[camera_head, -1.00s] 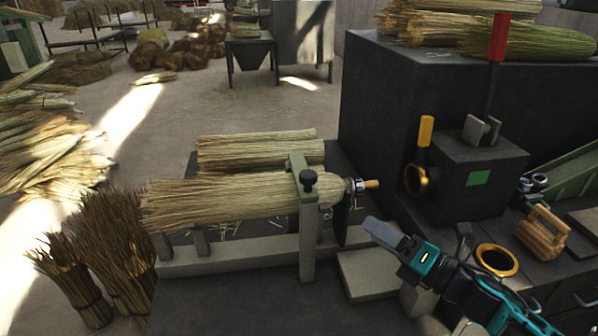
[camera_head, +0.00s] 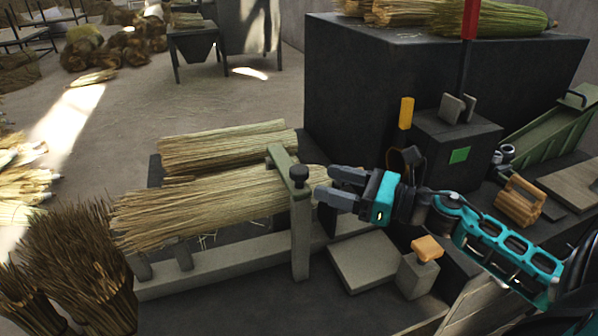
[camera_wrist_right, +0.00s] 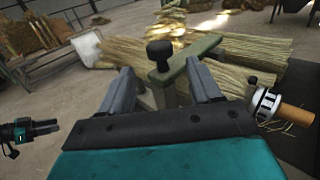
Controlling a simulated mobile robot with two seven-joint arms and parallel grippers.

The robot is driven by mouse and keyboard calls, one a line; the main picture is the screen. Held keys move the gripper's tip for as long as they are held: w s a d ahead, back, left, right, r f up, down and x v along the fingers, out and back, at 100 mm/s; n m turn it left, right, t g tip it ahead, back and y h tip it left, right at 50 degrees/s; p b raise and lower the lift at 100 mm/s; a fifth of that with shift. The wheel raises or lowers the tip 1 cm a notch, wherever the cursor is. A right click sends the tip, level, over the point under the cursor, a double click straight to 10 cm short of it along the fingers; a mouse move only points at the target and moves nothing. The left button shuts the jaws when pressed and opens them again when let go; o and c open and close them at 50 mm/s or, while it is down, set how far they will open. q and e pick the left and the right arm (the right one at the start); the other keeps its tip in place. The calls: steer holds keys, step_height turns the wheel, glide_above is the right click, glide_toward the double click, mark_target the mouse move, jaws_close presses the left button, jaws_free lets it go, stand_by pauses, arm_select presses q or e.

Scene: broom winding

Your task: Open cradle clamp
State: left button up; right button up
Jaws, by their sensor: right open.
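The cradle clamp is a grey-green bar (camera_head: 280,157) across the broom bundle, with a black knob (camera_head: 299,174) on top and a post (camera_head: 300,240) in front. The bar lies over the straw. The broom bundle (camera_head: 200,205) lies in the cradle (camera_head: 215,272). My right gripper (camera_head: 328,184) is open just right of the knob. In the right wrist view the knob (camera_wrist_right: 160,52) stands beyond and between my open fingers, apparently untouched. The broom's wooden handle (camera_wrist_right: 296,114) shows there but is hidden in the head view. My left gripper (camera_wrist_right: 52,127) seems to show at that view's left edge, its jaws unclear.
A second straw bundle (camera_head: 225,145) lies behind the cradle. A dark machine box (camera_head: 455,145) with a yellow-handled lever (camera_head: 406,112) stands right. A grey block (camera_head: 417,275) with an orange top and a flat plate (camera_head: 375,262) lie below my right arm. Dark bristle bundles (camera_head: 80,265) stand at left.

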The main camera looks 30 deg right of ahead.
mark_target(308, 177)
steer(key=p+x, duration=0.1)
steer(key=x, duration=0.6)
steer(key=shift+w+a, duration=0.1)
steer(key=shift+w, duration=0.15)
jaws_close()
stand_by(0.4)
